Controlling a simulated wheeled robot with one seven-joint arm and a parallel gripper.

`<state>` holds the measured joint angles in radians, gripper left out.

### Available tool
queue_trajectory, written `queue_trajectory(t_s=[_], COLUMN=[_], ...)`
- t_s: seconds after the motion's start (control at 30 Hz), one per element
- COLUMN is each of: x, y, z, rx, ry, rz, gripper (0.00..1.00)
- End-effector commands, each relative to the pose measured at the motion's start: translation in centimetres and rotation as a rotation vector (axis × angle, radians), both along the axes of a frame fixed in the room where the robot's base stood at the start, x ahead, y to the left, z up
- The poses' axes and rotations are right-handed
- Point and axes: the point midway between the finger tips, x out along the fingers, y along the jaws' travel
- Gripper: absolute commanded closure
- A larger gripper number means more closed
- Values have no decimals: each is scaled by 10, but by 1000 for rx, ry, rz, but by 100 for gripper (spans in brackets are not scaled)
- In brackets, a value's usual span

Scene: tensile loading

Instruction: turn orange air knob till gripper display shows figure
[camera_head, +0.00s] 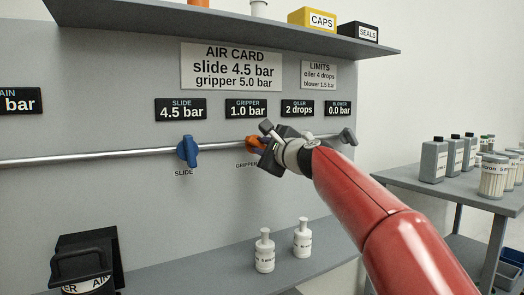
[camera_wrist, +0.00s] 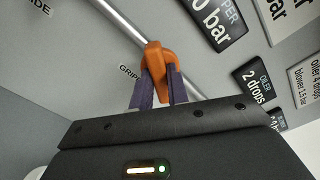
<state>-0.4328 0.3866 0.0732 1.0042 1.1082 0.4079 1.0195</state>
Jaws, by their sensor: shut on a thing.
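The orange air knob (camera_head: 254,141) sits on the metal pipe under the gripper display (camera_head: 246,109), which reads 1.0 bar. My gripper (camera_head: 262,144) is at the knob and covers part of it. In the wrist view, the two dark fingers of my gripper (camera_wrist: 160,88) are shut on the orange knob (camera_wrist: 158,62). The air card (camera_head: 231,67) above reads slide 4.5 bar and gripper 5.0 bar. In the wrist view the gripper display (camera_wrist: 214,20) is cut off by the frame's top edge.
The blue slide knob (camera_head: 187,151) is left on the same pipe (camera_head: 90,157), under a 4.5 bar display (camera_head: 181,110). A grey knob (camera_head: 348,136) is at the right. Two white bottles (camera_head: 264,251) stand on the lower shelf. A side table (camera_head: 400,180) holds several bottles.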

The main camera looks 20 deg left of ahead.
Motion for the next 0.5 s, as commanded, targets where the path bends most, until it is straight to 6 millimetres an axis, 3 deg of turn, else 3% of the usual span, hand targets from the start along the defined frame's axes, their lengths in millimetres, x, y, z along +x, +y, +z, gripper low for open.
queue_trajectory(t_s=[0.5], x=[0], y=[0], z=[-4], rx=[-320], ry=[-371], rz=[2], gripper=[100])
